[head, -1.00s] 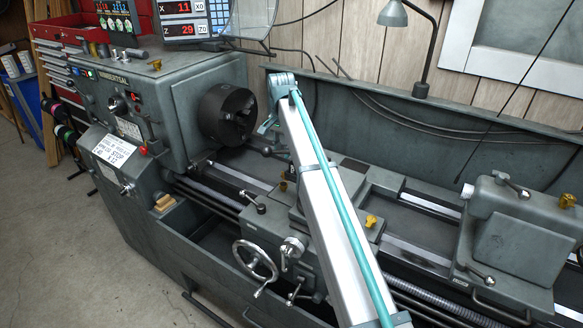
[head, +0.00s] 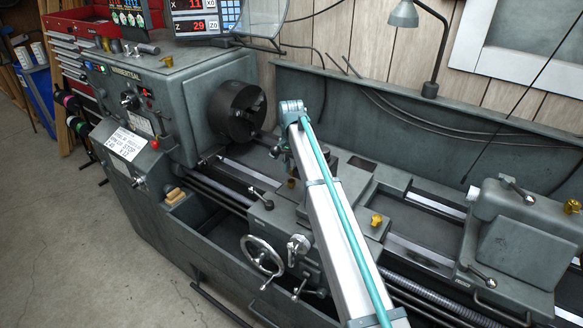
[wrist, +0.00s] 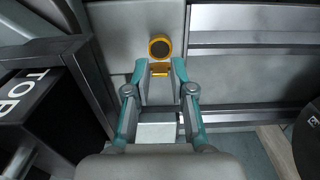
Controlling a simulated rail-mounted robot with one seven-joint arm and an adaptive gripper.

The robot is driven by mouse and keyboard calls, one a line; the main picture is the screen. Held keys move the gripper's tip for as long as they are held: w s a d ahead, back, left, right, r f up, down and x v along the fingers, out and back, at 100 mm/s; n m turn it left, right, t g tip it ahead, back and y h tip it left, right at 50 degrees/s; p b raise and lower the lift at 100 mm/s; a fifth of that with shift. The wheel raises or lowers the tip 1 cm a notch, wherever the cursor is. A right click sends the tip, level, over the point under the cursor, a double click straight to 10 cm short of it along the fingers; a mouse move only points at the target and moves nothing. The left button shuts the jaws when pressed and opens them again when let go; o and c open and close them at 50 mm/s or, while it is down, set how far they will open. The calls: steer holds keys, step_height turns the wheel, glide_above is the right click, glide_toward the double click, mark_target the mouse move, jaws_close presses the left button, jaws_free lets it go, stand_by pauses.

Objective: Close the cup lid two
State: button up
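In the wrist view a yellow cup with a raised round lid (wrist: 159,47), dark in its middle, is straight ahead of my gripper (wrist: 160,68). The cup's lower yellow part (wrist: 160,70) shows between the teal fingertips, which are apart with nothing held. I cannot tell whether they touch it. Other yellow cups show on the carriage (head: 376,219) and on the tailstock (head: 573,206).
The lathe's chuck (head: 237,111) and headstock (head: 165,100) stand left of my arm. The carriage handwheel (head: 262,255) is in front. A lamp (head: 430,50) stands behind. In the wrist view a black block marked TOP (wrist: 40,95) is close on the left.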

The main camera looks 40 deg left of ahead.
jaws_close()
steer(key=shift+s+d+f+t+b, duration=0.1)
steer(key=shift+s+f+t+b, duration=0.25)
steer(key=shift+b, duration=0.3)
steer(key=shift+s+r+t+b, duration=0.1)
steer(key=shift+r+t+b, duration=0.05)
steer(key=shift+t+b, duration=0.3)
steer(key=shift+r, duration=0.1)
